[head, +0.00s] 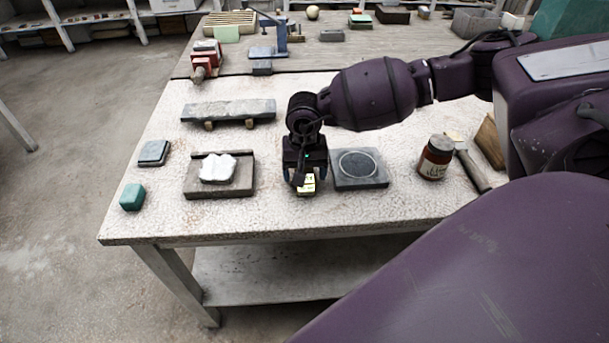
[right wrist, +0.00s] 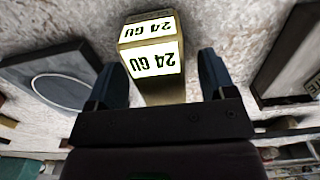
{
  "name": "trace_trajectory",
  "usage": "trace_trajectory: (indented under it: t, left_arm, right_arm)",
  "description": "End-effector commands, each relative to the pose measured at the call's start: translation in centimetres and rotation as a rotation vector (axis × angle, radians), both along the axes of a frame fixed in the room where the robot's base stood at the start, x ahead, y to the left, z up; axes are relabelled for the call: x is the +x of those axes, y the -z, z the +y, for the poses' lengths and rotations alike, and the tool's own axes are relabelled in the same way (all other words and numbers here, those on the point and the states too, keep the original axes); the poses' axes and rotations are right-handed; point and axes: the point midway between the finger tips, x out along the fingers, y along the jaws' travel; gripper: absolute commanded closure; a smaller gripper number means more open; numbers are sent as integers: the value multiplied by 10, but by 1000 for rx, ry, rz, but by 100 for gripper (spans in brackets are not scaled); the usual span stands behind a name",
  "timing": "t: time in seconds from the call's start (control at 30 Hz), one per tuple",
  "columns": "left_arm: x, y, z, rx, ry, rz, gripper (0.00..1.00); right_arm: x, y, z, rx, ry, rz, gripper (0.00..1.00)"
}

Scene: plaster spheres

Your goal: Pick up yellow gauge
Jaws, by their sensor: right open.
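The yellow gauge (head: 307,184) is a small block with a pale face and dark printing, on the white table just below my right gripper (head: 305,184). In the right wrist view the yellow gauge (right wrist: 152,50) shows "24 GU" on two faces. It lies between the two fingers of my right gripper (right wrist: 158,82), which are apart with a gap on each side. The right gripper is open, and its fingers do not seem to touch the gauge. The lower part of the gauge is hidden by the gripper body. My left gripper is not in view.
A dark slab with a ring (head: 360,168) sits close on the right. A tray with a white cloth (head: 219,170) is on the left. A long grey stone (head: 229,111) lies behind.

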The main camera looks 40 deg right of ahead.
Motion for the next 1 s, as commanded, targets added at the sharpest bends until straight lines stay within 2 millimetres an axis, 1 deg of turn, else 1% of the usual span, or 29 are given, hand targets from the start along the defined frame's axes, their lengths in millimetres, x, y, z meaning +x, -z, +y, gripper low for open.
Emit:
trace_trajectory:
  t: [0.27,0.57,0.6,0.67,0.9,1.0]
  left_arm:
    - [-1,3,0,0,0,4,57]
    - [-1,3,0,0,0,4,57]
    - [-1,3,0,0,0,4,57]
    - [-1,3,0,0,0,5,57]
    - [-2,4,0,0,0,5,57]
    - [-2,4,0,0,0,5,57]
  right_arm:
    - [0,4,0,0,0,0,23]
    - [0,4,0,0,0,0,23]
    - [0,4,0,0,0,0,26]
    - [0,4,0,0,0,0,36]
    - [0,4,0,0,0,0,72]
    - [0,4,0,0,0,0,86]
